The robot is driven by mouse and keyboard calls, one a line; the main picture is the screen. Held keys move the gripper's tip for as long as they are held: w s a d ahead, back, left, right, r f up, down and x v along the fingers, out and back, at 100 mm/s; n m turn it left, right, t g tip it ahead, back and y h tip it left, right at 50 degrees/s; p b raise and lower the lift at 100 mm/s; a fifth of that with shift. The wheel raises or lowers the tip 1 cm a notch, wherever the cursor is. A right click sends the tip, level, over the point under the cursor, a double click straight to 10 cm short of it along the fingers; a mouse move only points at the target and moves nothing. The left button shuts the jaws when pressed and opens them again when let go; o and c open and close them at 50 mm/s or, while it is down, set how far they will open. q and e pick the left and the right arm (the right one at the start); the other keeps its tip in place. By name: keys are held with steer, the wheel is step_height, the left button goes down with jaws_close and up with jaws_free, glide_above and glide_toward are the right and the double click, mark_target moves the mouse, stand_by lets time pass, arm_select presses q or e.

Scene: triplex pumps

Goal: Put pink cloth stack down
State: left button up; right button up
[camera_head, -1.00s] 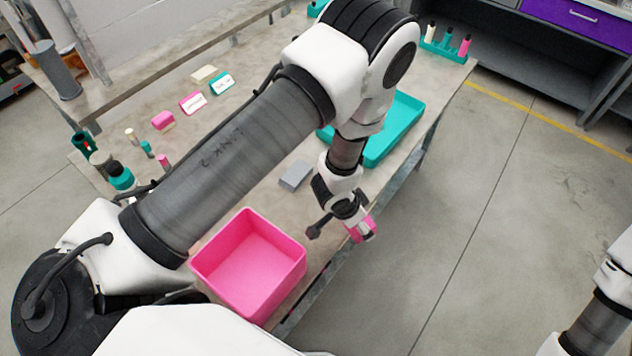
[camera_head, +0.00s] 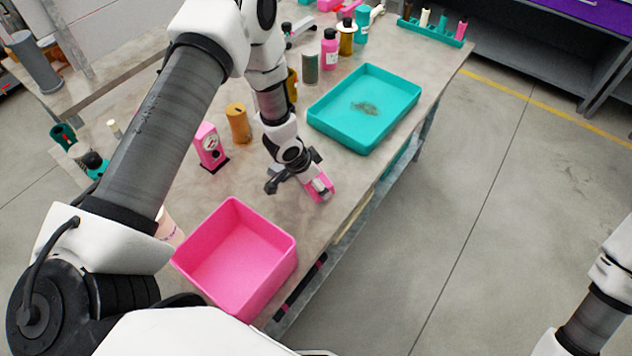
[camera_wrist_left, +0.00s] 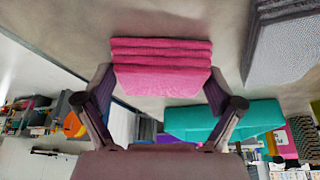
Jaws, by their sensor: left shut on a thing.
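The pink cloth stack (camera_head: 321,187) is in my left gripper (camera_head: 317,184), near the front edge of the workbench in the head view. The left wrist view shows the stack's folded layers (camera_wrist_left: 162,66) between the two fingers (camera_wrist_left: 163,100), which are shut on it. It looks roughly level there. I cannot tell whether its underside touches the bench (camera_head: 345,165) or hangs just above it. My right gripper is out of view; only part of the right arm shows at the right edge.
A pink gauge (camera_head: 211,147) and an orange-brown cylinder (camera_head: 238,124) stand behind. A grey stack (camera_wrist_left: 283,48) is close by in the wrist view.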

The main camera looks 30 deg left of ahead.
arm_select(q)
steer(key=shift+s+f, duration=0.1)
steer(key=shift+f, duration=0.05)
steer(key=o, duration=0.8)
steer(key=shift+c, duration=0.2)
steer(key=shift+r, duration=0.35)
steer(key=shift+a+r, duration=0.1)
steer(key=shift+r, duration=0.2)
steer(key=b+v, duration=0.1)
steer(key=v, duration=1)
steer(key=shift+b, duration=0.35)
